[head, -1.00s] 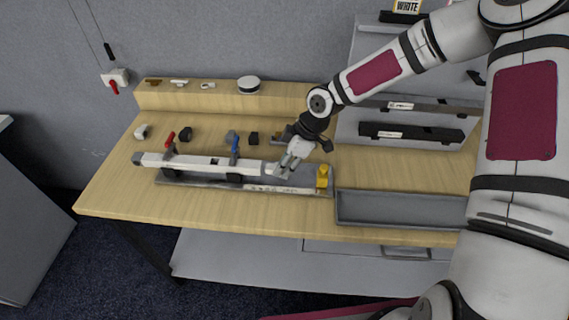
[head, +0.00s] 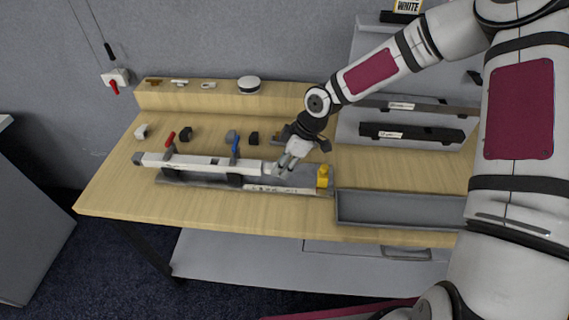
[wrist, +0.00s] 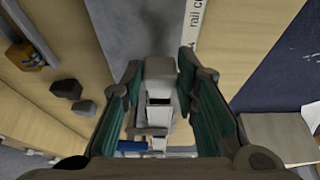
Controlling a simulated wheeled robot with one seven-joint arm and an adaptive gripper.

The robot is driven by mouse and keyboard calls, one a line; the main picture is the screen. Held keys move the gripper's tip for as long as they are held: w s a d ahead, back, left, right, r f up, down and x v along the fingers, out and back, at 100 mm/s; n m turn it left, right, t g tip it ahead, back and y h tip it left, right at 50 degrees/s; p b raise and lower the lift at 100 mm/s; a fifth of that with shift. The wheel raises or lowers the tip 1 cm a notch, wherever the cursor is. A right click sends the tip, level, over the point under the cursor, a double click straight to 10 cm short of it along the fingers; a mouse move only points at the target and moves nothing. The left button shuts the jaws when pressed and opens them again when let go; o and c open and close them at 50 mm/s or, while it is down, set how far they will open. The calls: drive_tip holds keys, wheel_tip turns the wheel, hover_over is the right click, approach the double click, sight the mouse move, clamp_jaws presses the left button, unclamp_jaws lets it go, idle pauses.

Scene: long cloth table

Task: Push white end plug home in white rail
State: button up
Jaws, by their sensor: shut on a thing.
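The white rail (head: 205,163) lies lengthwise in the grey fixture (head: 205,182) on the table, with its right end close to my gripper (head: 279,169). In the wrist view my gripper (wrist: 158,88) is shut on a pale block, the white end plug (wrist: 159,69), held between its green-lined fingers. The plug is in line with the rail, whose white body (wrist: 159,143) runs away below it in that view. In the head view the fingers mostly hide the plug. I cannot tell whether the plug touches the rail or how deep it sits.
A red-handled clamp (head: 169,140) and a blue-handled clamp (head: 235,145) stand along the rail. A yellow block (head: 323,176) is at the fixture's right end. A grey tray (head: 395,208) lies to the right. Small dark parts (head: 253,138) sit behind the rail.

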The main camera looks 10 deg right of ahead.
sight(270, 167)
drive_tip(key=shift+w+a+b, duration=0.15)
drive_tip(key=shift+a, duration=0.6)
drive_tip(key=shift+w+a+b, duration=0.1)
drive_tip(key=shift+a+b, duration=0.05)
drive_tip(key=shift+a, duration=0.6)
drive_tip(key=o, duration=1)
drive_tip(key=shift+a, duration=0.1)
drive_tip(key=v, duration=1.2)
drive_tip(key=shift+s, duration=0.1)
